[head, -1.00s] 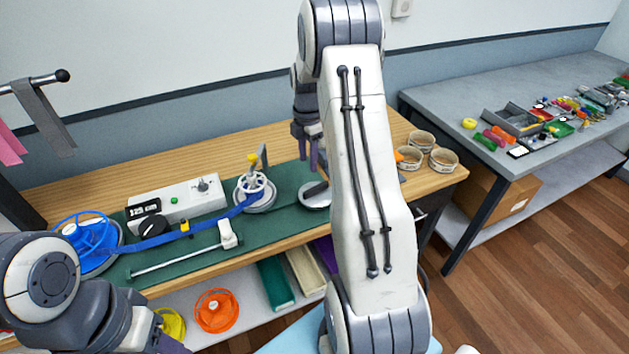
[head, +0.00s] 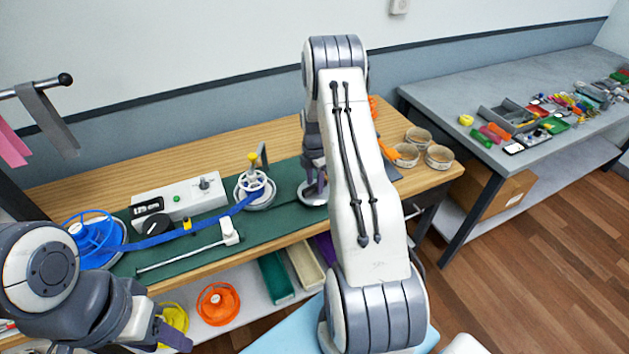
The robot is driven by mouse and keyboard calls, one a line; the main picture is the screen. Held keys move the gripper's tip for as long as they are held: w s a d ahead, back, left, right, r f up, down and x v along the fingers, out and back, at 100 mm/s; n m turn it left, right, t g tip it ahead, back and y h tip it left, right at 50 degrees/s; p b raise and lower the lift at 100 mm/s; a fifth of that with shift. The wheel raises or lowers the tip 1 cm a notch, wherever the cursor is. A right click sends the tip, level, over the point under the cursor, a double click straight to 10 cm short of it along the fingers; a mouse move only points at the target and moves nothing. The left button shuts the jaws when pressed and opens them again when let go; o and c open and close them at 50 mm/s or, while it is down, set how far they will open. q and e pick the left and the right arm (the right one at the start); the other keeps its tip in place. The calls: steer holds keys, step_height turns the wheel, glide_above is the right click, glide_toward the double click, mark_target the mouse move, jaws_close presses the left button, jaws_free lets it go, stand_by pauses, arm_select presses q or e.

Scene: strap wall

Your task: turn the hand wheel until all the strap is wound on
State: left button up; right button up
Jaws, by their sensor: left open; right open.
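The white hand wheel (head: 251,186) with a yellow knob (head: 253,158) stands on a round grey base on the green mat. The blue strap (head: 170,239) runs from the blue reel (head: 95,246) at the left to the wheel's base, with strap still on the reel. My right gripper (head: 315,188) is open over a round grey disc on the mat, right of the wheel and apart from it; my own arm hides part of this area. My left gripper (head: 176,338) is open and empty in front of the bench, low at the left.
A white control box (head: 178,203) with a dark dial stands behind the strap. A white rod with a block (head: 229,232) lies in front. Several round tins (head: 439,157) stand at the bench's right end. Orange and yellow reels (head: 218,303) sit on the lower shelf. A grey table (head: 470,95) stands right.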

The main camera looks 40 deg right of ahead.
jaws_close()
steer(key=shift+m, duration=0.4)
steer(key=m+b, duration=0.1)
steer(key=m, duration=0.1)
steer(key=shift+m, duration=0.3)
steer(key=shift+m+b, duration=0.35)
steer(key=shift+m, duration=0.05)
steer(key=shift+m, duration=0.4)
